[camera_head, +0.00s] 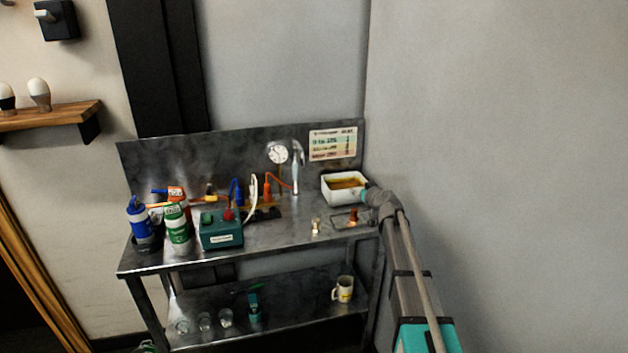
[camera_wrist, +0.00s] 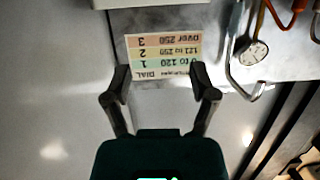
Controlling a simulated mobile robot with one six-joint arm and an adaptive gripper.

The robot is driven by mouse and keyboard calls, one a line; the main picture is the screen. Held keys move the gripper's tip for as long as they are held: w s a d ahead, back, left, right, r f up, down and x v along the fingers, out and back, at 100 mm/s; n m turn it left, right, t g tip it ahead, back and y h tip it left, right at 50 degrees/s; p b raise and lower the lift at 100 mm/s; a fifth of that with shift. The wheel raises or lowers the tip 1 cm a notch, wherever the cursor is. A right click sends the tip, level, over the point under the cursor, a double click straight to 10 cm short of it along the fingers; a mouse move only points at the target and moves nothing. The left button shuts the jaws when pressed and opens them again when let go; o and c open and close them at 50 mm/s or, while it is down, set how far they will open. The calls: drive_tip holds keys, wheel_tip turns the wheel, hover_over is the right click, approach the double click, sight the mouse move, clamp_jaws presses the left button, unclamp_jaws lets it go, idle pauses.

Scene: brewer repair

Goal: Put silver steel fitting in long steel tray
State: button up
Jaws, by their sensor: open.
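My gripper (camera_wrist: 159,82) is open and empty in the wrist view, its two dark fingers in front of the printed dial card (camera_wrist: 158,56), which appears upside down. In the head view my arm reaches in from the lower right to the white bin, and the fingers cannot be made out. A low, dark metal tray-like outline (camera_head: 337,224) lies on the bench in front of the bin, with a copper-coloured piece (camera_head: 352,218) at it. A small pale, brassy fitting (camera_head: 316,226) stands left of it. I cannot clearly pick out a silver steel fitting.
The white bin (camera_head: 343,199) with amber contents stands at the bench's back right. A teal box (camera_head: 221,232), bottles and coloured cables crowd the left and middle. A gauge (camera_head: 278,153) is on the back panel. A mug (camera_head: 343,289) stands on the lower shelf.

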drive_tip(key=s+a+r+n+g+p, duration=0.2)
drive_tip(key=s+a+r+g+p, duration=0.2)
drive_tip(key=a+p, duration=0.3)
drive_tip(key=s+a+r+n+g+y+p, duration=0.1)
drive_tip(key=s+a+r+n+g+p, duration=0.2)
drive_tip(key=s+a+p, duration=0.4)
drive_tip(key=shift+s+a+r+g+p, duration=0.3)
drive_tip(key=shift+a+r+g+p, duration=0.2)
drive_tip(key=shift+a+p, duration=0.4)
drive_tip(key=shift+f, duration=0.1)
drive_tip(key=s+d+f+m+g+h, duration=0.1)
drive_tip(key=s+d+m+g+h, duration=0.1)
drive_tip(key=s+d, duration=0.5)
drive_tip(key=s+d+f+m+g+h, duration=0.2)
drive_tip(key=s+d+m, duration=0.2)
drive_tip(key=s, duration=1)
drive_tip(key=s+d+f+m+g+h, duration=0.2)
drive_tip(key=s+d+m, duration=0.1)
drive_tip(key=s+d, duration=0.8)
drive_tip(key=shift+w+a+f, duration=0.1)
